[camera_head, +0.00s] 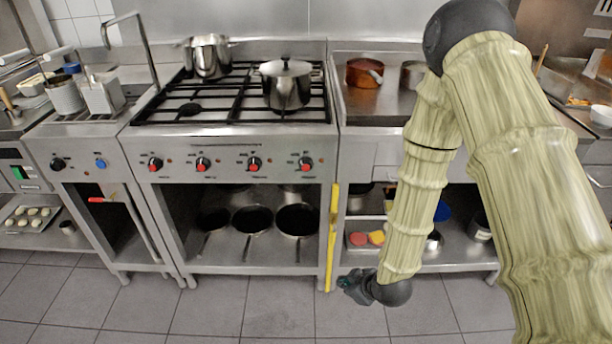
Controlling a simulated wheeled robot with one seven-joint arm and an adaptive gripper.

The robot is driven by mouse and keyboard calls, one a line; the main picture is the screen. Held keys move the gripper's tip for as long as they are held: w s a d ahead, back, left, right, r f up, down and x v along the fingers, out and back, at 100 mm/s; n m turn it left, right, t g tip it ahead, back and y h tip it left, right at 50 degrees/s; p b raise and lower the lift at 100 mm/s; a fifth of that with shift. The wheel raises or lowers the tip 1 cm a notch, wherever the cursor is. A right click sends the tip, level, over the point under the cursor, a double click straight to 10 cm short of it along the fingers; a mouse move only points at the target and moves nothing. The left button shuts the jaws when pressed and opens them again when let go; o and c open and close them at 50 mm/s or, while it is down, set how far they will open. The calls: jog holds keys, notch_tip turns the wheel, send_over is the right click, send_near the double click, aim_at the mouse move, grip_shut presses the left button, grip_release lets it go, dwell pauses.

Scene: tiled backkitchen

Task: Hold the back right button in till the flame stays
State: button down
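The gas stove (228,184) stands in the middle of the head view, with black grates (225,112) on top. Its front panel carries a row of black-and-red controls, among them the far left one (155,164) and the far right one (306,164). Tiny marks beside them are too small to read, so I cannot tell which is the back right button. No flame shows at the burners. My gripper (352,287) hangs low in front of the stove's right leg, well below the panel and apart from the controls. Its fingers are too small and dark to judge.
One steel pot (207,56) stands at the back left of the stove, another lidded pot (287,84) at the right. A yellow upright bar (332,237) runs along the stove's right leg. Pans (252,219) lie on the shelf below. The tiled floor (215,310) in front is clear.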

aim_at(306, 168)
jog(key=w+a+r+n+t+y+b, duration=0.2)
jog(key=w+a+r+n+b, duration=0.1)
jog(key=w+a+r+n, duration=0.3)
jog(key=w+a+r+n+t+y+b, duration=0.2)
jog(key=w+a+r+n, duration=0.4)
jog(key=w+r, duration=0.5)
jog(key=shift+w+a+r+y+b, duration=0.15)
jog(key=shift+r+y+b, duration=0.25)
jog(key=shift+r+b, duration=0.3)
jog(key=shift+w, duration=0.1)
jog(key=w+p, duration=0.1)
jog(key=w, duration=0.7)
jog(key=shift+w, duration=0.3)
dwell(0.3)
jog(key=shift+w, duration=0.4)
jog(key=shift+w, duration=0.35)
dwell(3.4)
